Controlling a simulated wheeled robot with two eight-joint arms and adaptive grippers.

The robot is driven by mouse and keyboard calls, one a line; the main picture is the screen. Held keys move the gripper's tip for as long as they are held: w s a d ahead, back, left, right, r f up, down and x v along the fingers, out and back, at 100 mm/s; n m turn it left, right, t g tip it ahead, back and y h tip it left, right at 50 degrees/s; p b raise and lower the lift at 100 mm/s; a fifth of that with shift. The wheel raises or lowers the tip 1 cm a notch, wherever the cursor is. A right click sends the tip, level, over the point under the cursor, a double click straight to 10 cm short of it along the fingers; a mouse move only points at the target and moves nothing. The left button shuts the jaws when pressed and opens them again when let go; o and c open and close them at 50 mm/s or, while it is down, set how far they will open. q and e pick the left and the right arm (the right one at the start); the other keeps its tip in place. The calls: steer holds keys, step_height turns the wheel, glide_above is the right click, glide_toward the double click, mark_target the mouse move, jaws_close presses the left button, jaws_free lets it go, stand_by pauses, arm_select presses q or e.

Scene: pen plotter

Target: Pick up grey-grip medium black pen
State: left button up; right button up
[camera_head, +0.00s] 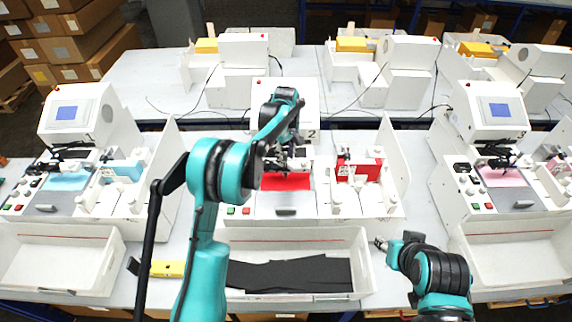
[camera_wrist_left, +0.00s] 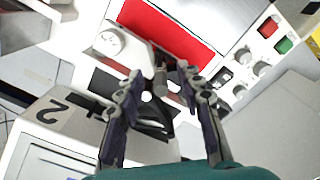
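My left gripper (camera_head: 283,164) is over the middle plotter, marked 2, above its red sheet (camera_head: 286,182). In the left wrist view its two fingers (camera_wrist_left: 159,71) are open and spread apart. A short grey and black upright piece (camera_wrist_left: 160,82), which looks like the grey-grip pen in the plotter's black carriage (camera_wrist_left: 153,120), stands between the fingertips. A gap shows on each side of it. In the head view my arm and gripper hide this spot. My right gripper (camera_head: 381,244) is low at the right, beside the front tray, away from the plotter; its fingers are too small to judge.
A white tray (camera_head: 360,262) with black sheets stands in front of the middle plotter. A red block (camera_head: 358,171) and white fittings sit on its right side. Similar plotters stand at left (camera_head: 72,112) and right (camera_head: 492,110). A yellow item (camera_head: 168,268) lies between the front trays.

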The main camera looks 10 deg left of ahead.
arm_select(q)
steer(key=shift+f, duration=0.9)
jaws_close()
steer(key=shift+r, duration=0.2)
